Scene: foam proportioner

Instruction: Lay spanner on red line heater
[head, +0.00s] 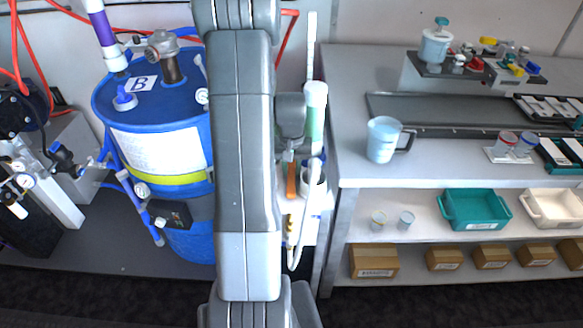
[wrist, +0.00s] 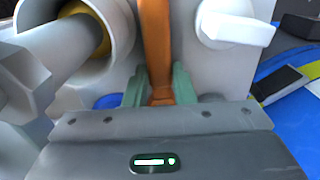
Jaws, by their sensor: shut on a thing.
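My gripper (wrist: 159,86) shows its two green fingers in the wrist view, closed on either side of an orange-brown bar, which I take to be the spanner (wrist: 157,38). The bar stands upright in that view, and its far end runs out of the picture. In the head view the spanner (head: 291,181) hangs below my gripper (head: 290,158), in front of white equipment beside the blue drum. I cannot pick out the red line heater for certain; my arm hides part of the middle.
A blue drum (head: 152,115) marked B stands left of my arm, with red hoses (head: 26,52) beyond it. A white ring-shaped holder (wrist: 103,30) is close to my gripper. At right, a grey bench (head: 350,80) carries a jug (head: 382,139); dark floor lies in front.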

